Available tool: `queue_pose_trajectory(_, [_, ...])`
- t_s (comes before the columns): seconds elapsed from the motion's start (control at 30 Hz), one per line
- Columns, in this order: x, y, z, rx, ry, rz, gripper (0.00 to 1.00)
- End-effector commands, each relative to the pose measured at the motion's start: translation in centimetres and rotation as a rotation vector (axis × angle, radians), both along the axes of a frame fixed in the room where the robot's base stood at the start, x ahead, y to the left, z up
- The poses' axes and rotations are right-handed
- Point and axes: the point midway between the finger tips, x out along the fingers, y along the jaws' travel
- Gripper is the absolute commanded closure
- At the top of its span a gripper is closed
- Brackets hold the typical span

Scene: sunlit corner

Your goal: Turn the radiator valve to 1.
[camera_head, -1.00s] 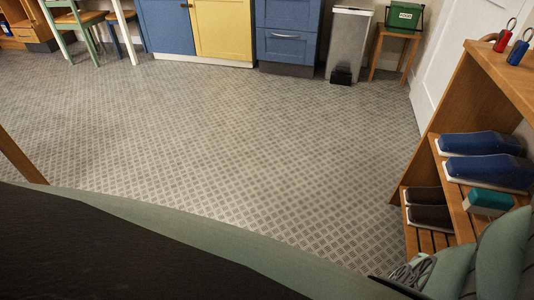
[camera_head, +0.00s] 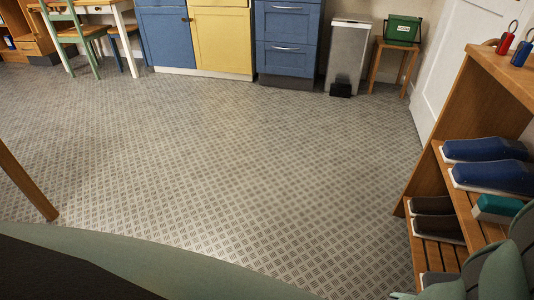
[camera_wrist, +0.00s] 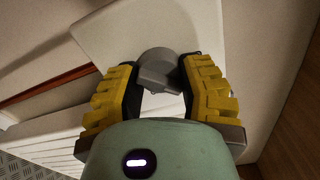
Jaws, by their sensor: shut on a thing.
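The radiator valve (camera_wrist: 155,58) is a grey, rounded knob in the upper middle of the wrist view, in front of a white panel. My gripper (camera_wrist: 158,76), with yellow fingers and black pads, is shut on it, one finger on each side. The pads hide the knob's sides. No number or mark can be read on it. A white ribbed surface (camera_wrist: 58,150), seemingly the radiator, shows at the lower left of the wrist view. Neither the valve nor my gripper's fingers show in the head view.
A wooden shoe rack (camera_head: 437,150) with blue shoes (camera_head: 492,177) stands at the right of the head view. Blue and yellow cabinets (camera_head: 221,38), a bin (camera_head: 347,50) and a small stool (camera_head: 391,62) line the back. The patterned floor (camera_head: 250,160) between is clear.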

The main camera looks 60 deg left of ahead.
Motion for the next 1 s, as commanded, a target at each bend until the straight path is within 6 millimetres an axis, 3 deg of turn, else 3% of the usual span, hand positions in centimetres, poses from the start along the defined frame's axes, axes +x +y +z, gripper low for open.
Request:
queue_pose_trajectory(0.53, [0.12,0.11,0.0,-0.017,0.02,0.004,0.97])
queue_pose_trajectory(0.57, [0.12,0.1,0.0,-0.017,0.02,0.003,0.57])
queue_pose_trajectory(0.87, [0.09,0.07,-0.01,-0.016,0.019,0.003,0.26])
queue_pose_trajectory(1.0, [0.07,0.06,0.01,-0.016,0.019,0.002,0.26])
